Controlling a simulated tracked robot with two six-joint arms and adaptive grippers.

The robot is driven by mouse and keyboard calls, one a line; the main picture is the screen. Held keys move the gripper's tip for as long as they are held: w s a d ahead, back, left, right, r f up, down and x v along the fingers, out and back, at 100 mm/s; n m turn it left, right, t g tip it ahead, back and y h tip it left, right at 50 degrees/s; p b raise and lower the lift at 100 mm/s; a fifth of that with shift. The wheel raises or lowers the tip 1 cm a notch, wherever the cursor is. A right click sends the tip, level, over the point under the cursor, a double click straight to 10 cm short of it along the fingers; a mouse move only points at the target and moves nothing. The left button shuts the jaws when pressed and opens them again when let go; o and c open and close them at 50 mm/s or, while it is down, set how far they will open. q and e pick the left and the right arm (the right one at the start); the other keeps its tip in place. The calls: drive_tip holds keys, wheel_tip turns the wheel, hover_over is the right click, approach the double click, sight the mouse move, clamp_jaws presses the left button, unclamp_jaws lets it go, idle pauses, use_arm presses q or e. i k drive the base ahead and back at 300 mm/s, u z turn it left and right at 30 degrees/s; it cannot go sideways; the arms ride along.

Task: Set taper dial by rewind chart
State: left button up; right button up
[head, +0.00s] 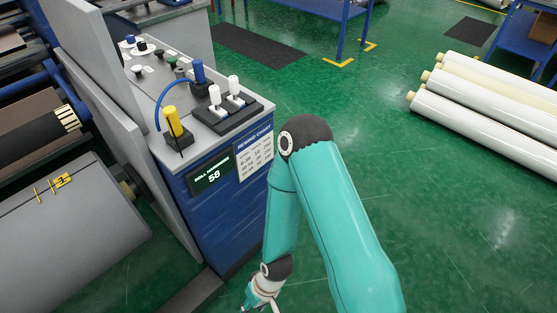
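The rewind chart (253,155) is a pale panel on the front of the blue control console, its rows too small to read. Beside it a dark display (211,177) reads "58" under a label that looks like "Roll Hardness". On the console top, a black knob on a white round plate (143,48) looks like a dial; its setting is too small to read, and I cannot tell if it is the taper dial. My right arm bends down in front of the console. Its wrist end is at the bottom edge, with the fingers mostly cut off. My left gripper is out of view.
The console (219,219) carries a yellow-handled lever (173,122), a blue-handled one (198,72), two white-handled levers (225,92) and small knobs. A large grey roll (75,235) lies left. White wrapped rolls (485,115) lie right. Green floor between is clear.

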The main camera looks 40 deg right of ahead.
sight(142, 45)
drive_tip(key=z, duration=0.1)
drive_tip(key=k, duration=1.1)
drive_tip(key=z, duration=0.6)
drive_tip(key=i, duration=1)
drive_tip(key=z, duration=0.9)
drive_tip(key=i, duration=1.15)
drive_tip(key=z, duration=0.05)
